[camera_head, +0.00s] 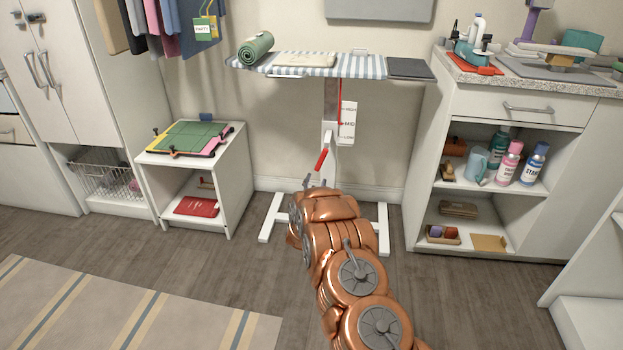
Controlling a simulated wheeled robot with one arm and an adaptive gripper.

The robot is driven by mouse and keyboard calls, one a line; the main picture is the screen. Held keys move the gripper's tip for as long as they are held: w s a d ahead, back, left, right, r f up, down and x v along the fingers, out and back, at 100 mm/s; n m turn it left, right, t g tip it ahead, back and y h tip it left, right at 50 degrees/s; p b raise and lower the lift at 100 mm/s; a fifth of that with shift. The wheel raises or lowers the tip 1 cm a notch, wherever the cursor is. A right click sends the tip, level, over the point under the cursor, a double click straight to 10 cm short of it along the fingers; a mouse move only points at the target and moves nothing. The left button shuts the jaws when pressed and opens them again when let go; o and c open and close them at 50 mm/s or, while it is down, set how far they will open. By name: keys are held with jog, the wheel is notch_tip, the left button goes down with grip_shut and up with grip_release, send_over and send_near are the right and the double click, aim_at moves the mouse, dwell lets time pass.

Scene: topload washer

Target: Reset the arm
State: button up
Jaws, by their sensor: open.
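My copper-coloured arm with grey joint discs reaches up from the bottom edge, right of centre, to the front of the ironing board's stand. It is bent, and its far links bunch together low in front of the stand's white foot. No held object shows. The ironing board (335,65), with a blue-and-white striped cover, stands behind the arm. Whether the arm touches the stand cannot be told.
A small white shelf (230,180) stands left of the arm. A white cabinet (470,105) with open shelves of bottles stands to the right. A rolled green towel (255,47) lies on the board. A striped rug (120,315) covers the left floor; the nearby wooden floor is clear.

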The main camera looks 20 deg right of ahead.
jog(key=s+a+r+n+g+y+p, duration=0.1)
jog(key=s+a+r+y+p, duration=0.3)
jog(key=r, duration=0.3)
jog(key=s+a+r+n+g+y+p, duration=0.1)
jog(key=a+r+n+g+p, duration=0.15)
jog(key=a+r, duration=0.35)
jog(key=s+a+r+n+g+y+p, duration=0.1)
jog(key=s+a+r+y+p, duration=0.25)
jog(key=r, duration=0.45)
jog(key=s+a+r+n+g+y+p, duration=0.1)
jog(key=s+a+r+g+p, duration=0.15)
jog(key=s+r, duration=0.35)
jog(key=s+a+r+n+g+p, duration=0.15)
jog(key=s+r+p, duration=0.25)
jog(key=s, duration=0.4)
jog(key=s+d+r+g+p, duration=0.1)
jog(key=s+r+g+p, duration=0.2)
jog(key=s, duration=1.1)
jog(key=s+d+r+n+g+h+p, duration=0.1)
jog(key=s+r+g+p, duration=0.2)
jog(key=s, duration=1.2)
jog(key=s+d+r+n+g+p, duration=0.1)
jog(key=s+r+g+p, duration=0.2)
jog(key=s+r+p, duration=0.4)
jog(key=s+r, duration=0.4)
jog(key=s, duration=0.4)
jog(key=shift+s+d, duration=0.25)
jog(key=shift+d, duration=0.15)
